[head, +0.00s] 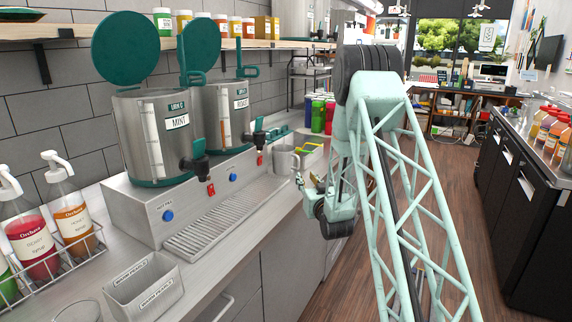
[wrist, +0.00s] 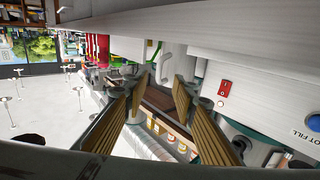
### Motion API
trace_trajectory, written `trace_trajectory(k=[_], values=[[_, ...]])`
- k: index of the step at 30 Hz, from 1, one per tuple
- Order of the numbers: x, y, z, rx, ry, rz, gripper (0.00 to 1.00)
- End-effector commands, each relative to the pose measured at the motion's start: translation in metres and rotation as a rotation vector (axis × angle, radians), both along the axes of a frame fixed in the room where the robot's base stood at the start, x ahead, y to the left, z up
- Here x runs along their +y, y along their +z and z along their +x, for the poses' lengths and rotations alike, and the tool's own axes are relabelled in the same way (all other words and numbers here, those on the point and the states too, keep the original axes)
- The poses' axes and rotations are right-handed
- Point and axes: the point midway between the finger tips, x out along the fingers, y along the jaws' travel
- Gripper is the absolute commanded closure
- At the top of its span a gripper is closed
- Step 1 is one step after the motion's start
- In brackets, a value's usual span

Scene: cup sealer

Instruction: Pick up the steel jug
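In the head view the gripper (head: 301,182) is small and close to the jug's right side. Whether it touches the jug cannot be told.
Two steel urns (head: 152,136) with raised green lids and black taps stand on the base left of the jug. Red and green cans (head: 318,114) stand behind it. Syrup bottles (head: 72,220) and a steel bin (head: 144,288) are nearer. The floor aisle (head: 459,190) is clear.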

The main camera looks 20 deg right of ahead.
Motion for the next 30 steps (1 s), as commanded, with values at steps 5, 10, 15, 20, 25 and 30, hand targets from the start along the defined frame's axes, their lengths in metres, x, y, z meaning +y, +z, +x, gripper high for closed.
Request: trace_trajectory(k=[5, 10, 15, 20, 25, 30], values=[[-0.004, 0.0, 0.022, -0.001, 0.0, 0.0, 0.75], [-0.008, -0.001, 0.044, -0.001, 0.0, 0.0, 0.75], [-0.012, 0.0, 0.062, -0.001, 0.0, -0.001, 0.75], [-0.013, 0.0, 0.07, 0.0, 0.0, -0.001, 0.75], [-0.013, 0.0, 0.07, 0.001, 0.0, 0.0, 0.75], [-0.013, 0.0, 0.07, 0.001, 0.0, 0.0, 0.75]])
